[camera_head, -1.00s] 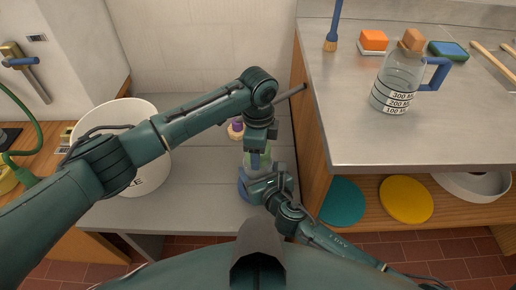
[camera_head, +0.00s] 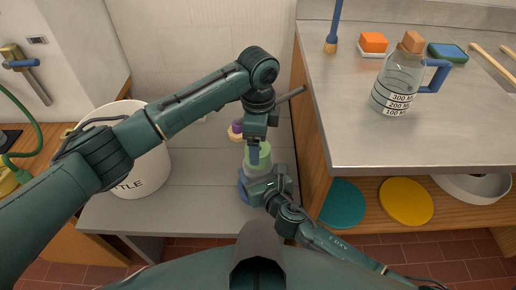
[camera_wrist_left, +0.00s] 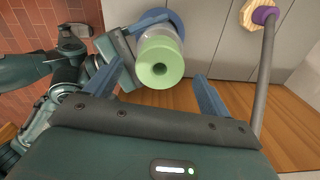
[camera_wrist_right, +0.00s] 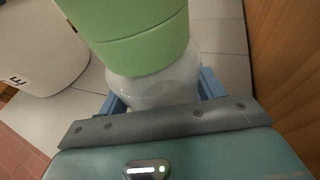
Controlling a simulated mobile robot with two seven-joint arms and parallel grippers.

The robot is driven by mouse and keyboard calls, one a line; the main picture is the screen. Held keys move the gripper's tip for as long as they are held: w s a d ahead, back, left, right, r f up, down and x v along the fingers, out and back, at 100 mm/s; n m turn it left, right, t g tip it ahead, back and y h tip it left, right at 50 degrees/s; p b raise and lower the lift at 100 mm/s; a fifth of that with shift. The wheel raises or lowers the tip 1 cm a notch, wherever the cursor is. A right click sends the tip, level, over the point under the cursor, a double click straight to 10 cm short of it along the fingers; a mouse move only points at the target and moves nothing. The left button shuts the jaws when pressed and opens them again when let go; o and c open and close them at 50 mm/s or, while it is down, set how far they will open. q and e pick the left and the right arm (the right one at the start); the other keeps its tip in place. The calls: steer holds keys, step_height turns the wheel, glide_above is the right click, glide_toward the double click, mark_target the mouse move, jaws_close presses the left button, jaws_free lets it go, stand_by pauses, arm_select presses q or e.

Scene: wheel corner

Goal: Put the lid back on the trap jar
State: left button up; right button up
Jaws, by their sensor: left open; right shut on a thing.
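My right gripper (camera_head: 262,188) is shut around the jar's body. The green lid (camera_wrist_left: 160,62), with a dark central hole, is on top of the jar; it also shows in the right wrist view (camera_wrist_right: 135,25), where a seam separates it from a green band below. I cannot tell if it is fully seated. My left gripper (camera_head: 254,155) is open and points down at the lid. Its blue fingers are on either side, apart from it in the left wrist view.
A white bucket (camera_head: 140,165) stands to the left. A purple knob on a tan scalloped disc (camera_wrist_left: 262,15) is just behind the jar, with a grey rod (camera_wrist_left: 267,80) near it. A wooden cabinet side (camera_head: 312,125) is close on the right. A measuring jug (camera_head: 398,80) stands on the counter.

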arm_select(q)
step_height(320, 180, up, 7)
steer(key=shift+r, duration=0.2)
arm_select(e)
steer(key=o, duration=2)
steer(key=shift+c, duration=0.2)
arm_select(q)
step_height(320, 180, up, 3)
steer(key=p, duration=0.2)
steer(key=shift+f+p, duration=0.15)
steer(key=shift+p, duration=0.25)
arm_select(e)
steer(key=v, duration=1.3)
steer(key=shift+s, duration=0.15)
